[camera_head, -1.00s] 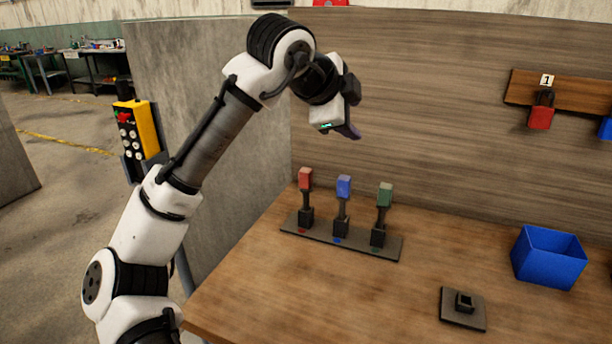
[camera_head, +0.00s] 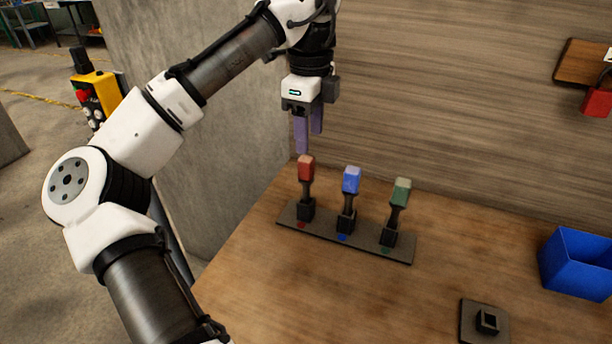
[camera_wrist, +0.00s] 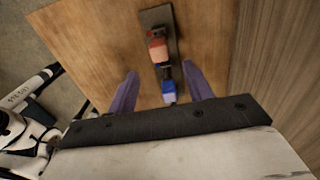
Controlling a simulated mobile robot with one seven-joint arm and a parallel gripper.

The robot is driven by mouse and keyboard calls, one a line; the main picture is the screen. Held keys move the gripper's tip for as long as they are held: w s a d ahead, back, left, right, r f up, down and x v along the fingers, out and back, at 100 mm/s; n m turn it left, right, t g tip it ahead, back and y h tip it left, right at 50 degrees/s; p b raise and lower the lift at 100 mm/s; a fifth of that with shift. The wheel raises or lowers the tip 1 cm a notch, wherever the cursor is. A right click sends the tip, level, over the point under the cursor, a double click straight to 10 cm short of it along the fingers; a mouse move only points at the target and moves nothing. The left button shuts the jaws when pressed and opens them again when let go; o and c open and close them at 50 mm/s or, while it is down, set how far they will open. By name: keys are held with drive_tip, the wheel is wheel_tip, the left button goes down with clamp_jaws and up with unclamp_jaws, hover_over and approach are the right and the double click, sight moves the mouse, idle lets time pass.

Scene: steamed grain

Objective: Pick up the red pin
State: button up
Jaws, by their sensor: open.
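The red pin (camera_head: 306,168) stands upright at the left end of a dark rack (camera_head: 323,225), in a black socket with a red dot in front. The blue pin (camera_head: 351,180) stands in the middle and the green pin (camera_head: 400,190) at the right end. My gripper (camera_head: 309,142) points down with its purple fingers apart and empty, just above the red pin. In the wrist view the red pin (camera_wrist: 157,46) shows beyond the gap between the fingertips (camera_wrist: 159,70). The blue pin (camera_wrist: 168,91) lies between the fingers in that picture; the green pin is hidden.
A blue bin (camera_head: 575,265) stands at the right of the wooden table. A small dark plate with a socket (camera_head: 487,322) lies at the front right. A wooden wall panel (camera_head: 460,110) rises behind the rack.

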sight(306, 173)
wheel_tip(306, 173, down, 5)
drive_tip(key=shift+r, duration=0.1)
drive_tip(key=shift+w+a+f+p, duration=0.15)
drive_tip(key=shift+f+p, duration=0.1)
drive_tip(key=shift+f, duration=1.1)
drive_tip(key=shift+s+a+f+p, duration=0.1)
drive_tip(key=shift+f+p, duration=0.1)
drive_tip(key=shift+f, duration=1.15)
drive_tip(key=shift+w, duration=0.1)
drive_tip(key=shift+c, duration=0.4)
drive_tip(key=c, duration=1)
